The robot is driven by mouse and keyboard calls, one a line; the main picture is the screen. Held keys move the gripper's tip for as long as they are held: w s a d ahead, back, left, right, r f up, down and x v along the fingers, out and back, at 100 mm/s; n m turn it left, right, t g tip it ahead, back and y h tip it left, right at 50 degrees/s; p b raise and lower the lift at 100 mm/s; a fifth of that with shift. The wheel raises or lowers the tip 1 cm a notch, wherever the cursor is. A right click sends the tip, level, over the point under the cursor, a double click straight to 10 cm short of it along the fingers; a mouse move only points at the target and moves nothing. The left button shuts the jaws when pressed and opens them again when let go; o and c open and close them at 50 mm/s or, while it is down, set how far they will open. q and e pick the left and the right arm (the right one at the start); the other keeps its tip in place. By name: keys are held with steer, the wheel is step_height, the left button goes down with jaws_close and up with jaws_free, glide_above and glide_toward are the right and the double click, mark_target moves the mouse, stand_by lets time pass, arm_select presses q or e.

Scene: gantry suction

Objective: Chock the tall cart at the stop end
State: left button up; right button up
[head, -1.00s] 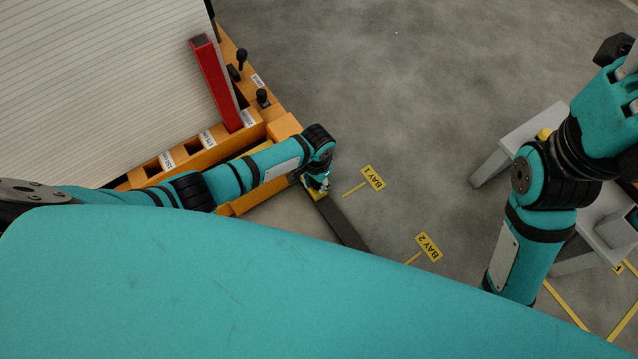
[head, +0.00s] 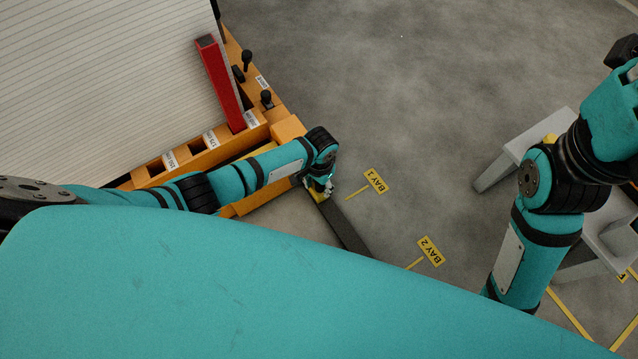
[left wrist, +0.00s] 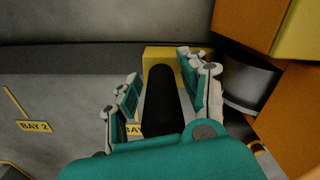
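The orange cart (head: 285,131) with a tall white stack (head: 100,75) and a red post (head: 220,82) stands at the upper left. Its dark wheel (left wrist: 250,78) shows in the left wrist view. A yellow chock (head: 318,196) lies low beside the cart's corner, by the dark floor bar (head: 345,228); it also shows in the left wrist view (left wrist: 158,53). My left gripper (head: 325,186) is down at the chock. In the left wrist view its fingers (left wrist: 160,75) stand apart on either side of a black handle, with a gap on the left. My right gripper is out of view.
Yellow BAY 1 (head: 375,181) and BAY 2 (head: 431,251) labels mark the floor right of the cart. A grey stand (head: 525,150) is at the right, partly behind my right arm. The floor at upper middle is clear.

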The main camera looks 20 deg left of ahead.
arm_select(q)
steer(key=shift+o, duration=0.6)
step_height(320, 180, up, 12)
